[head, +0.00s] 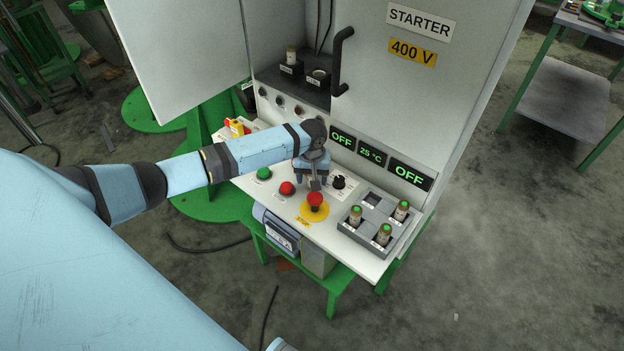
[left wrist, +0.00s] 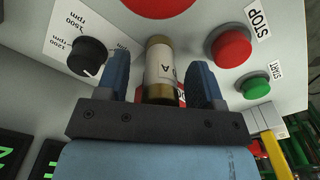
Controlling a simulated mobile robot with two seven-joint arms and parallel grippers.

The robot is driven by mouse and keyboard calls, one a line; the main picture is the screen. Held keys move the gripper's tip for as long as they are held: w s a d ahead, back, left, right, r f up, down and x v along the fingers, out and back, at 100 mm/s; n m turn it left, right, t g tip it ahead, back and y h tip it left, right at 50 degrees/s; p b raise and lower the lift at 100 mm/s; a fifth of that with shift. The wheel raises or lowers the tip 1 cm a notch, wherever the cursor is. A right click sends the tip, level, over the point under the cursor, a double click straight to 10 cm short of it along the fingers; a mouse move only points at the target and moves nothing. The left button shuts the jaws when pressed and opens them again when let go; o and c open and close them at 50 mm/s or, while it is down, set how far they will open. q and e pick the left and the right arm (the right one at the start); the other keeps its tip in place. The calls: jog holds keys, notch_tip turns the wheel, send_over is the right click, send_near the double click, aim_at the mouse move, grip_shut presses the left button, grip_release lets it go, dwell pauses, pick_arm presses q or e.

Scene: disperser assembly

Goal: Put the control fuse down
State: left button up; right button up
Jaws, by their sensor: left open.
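In the left wrist view a fuse (left wrist: 161,68) with brass ends and a pale label stands between the two fingers of my left gripper (left wrist: 160,80). The fingers are open, with a gap at its right side; contact on the left is unclear. In the head view my left gripper (head: 313,182) is low over the control panel, just behind the red emergency stop knob (head: 315,199). The fuse is hidden there by the gripper, and I cannot tell what it rests on. My right gripper is not in view.
A grey tray (head: 367,236) with several fuses and empty slots is at the panel's right. Green (head: 264,173) and red (head: 287,188) buttons and a black dial (head: 339,182) surround the gripper. Fuse holders (head: 318,77) sit inside the cabinet behind, beside its open door (head: 180,60).

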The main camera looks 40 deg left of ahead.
pick_arm(q)
jog(key=shift+c, duration=0.4)
jog(key=c, duration=0.9)
jog(key=shift+c, duration=0.2)
jog(key=shift+r, duration=0.15)
